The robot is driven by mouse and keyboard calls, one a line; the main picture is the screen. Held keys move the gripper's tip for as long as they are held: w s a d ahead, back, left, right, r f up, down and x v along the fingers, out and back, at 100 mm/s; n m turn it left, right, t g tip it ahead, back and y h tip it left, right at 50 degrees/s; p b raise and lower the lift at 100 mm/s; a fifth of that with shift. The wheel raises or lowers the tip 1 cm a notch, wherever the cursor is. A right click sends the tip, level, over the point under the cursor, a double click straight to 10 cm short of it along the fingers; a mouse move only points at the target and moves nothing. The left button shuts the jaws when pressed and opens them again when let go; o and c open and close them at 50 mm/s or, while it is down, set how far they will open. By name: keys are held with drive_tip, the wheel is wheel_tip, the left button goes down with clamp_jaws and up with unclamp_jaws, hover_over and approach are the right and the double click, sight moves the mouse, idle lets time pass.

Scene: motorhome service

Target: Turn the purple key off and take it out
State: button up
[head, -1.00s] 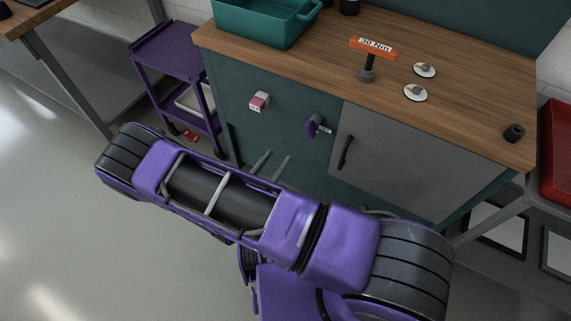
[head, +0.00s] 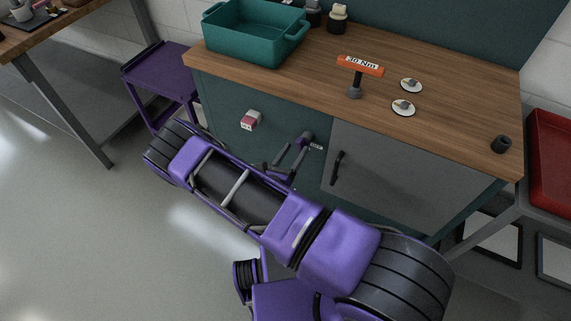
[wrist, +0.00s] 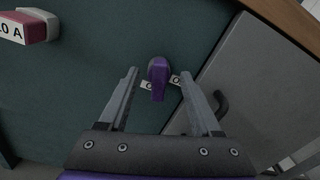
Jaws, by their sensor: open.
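The purple key (head: 307,136) sits in the teal cabinet front, left of the grey door. In the wrist view the purple key (wrist: 158,76) points roughly up and down in the picture, with a white label (wrist: 147,86) behind it whose text is partly hidden. My gripper (head: 296,149) is open close to the key. In the wrist view my gripper (wrist: 160,74) has one finger on each side of the key, with gaps on both sides. I cannot tell how deep the key lies between the fingertips.
A red and white block marked with an A (wrist: 35,26) juts from the panel left of the key. The grey door (head: 400,175) has a black handle (head: 337,168). The wooden worktop (head: 440,95) above carries a teal bin (head: 255,45) and an orange 30 Nm tool (head: 359,66).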

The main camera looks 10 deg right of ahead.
sight(298, 146)
drive_tip(key=shift+x, duration=1.55)
clamp_jaws()
drive_tip(key=c, duration=0.8)
unclamp_jaws()
drive_tip(key=shift+s, duration=0.1)
clamp_jaws()
drive_tip(key=shift+f, duration=0.1)
